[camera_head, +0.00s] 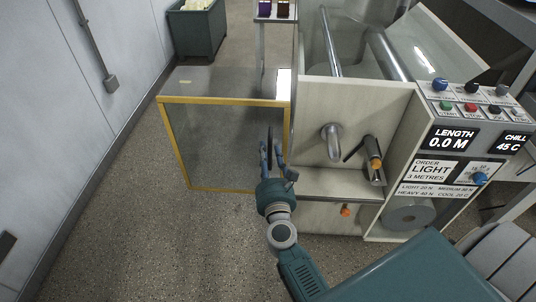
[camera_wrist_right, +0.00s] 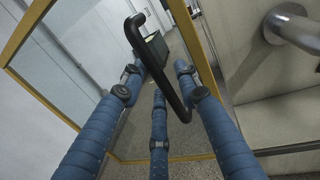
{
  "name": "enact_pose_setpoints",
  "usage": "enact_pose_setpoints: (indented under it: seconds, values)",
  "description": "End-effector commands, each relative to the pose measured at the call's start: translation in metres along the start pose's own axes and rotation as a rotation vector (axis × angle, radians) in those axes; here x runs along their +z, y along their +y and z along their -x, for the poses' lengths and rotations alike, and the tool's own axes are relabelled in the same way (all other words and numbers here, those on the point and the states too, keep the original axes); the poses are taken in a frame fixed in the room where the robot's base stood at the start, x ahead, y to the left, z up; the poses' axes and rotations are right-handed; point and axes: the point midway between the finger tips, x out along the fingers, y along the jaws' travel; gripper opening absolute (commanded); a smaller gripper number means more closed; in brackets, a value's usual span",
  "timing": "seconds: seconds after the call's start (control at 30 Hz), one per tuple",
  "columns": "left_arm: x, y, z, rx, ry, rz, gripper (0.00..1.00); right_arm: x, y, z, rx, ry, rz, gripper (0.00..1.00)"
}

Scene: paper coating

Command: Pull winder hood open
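The winder hood appears as a clear panel with a yellow frame (camera_head: 222,101), at the left end of the machine in the head view. Its yellow frame (camera_wrist_right: 30,32) also shows in the right wrist view. A bent black handle (camera_wrist_right: 150,62) is on it. My right gripper (camera_head: 273,150) is at the handle, near the panel's right edge. In the right wrist view its blue fingers (camera_wrist_right: 158,85) are spread, with the black bar running between them. The fingers look open around the bar; contact is unclear. My left gripper is not in view.
The pale machine body (camera_head: 345,95) with a metal roller end (camera_head: 331,143) and an orange-tipped lever (camera_head: 375,164) stands right of the hood. A control panel (camera_head: 455,150) is further right. A green bin (camera_head: 196,32) stands behind. The speckled floor (camera_head: 130,235) at left is clear.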

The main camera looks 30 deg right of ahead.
Motion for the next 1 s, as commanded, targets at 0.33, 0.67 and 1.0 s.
enact_pose_setpoints:
  seconds: [0.33,0.67,1.0]
  values:
    - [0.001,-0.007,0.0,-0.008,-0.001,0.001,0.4,-0.001,0.0,0.006,0.001,0.001,0.002,0.33]
    - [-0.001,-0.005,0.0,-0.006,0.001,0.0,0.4,-0.002,0.0,0.07,0.002,0.003,0.004,0.33]
    - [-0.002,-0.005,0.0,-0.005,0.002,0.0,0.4,-0.001,0.0,0.117,0.001,0.001,0.002,0.33]
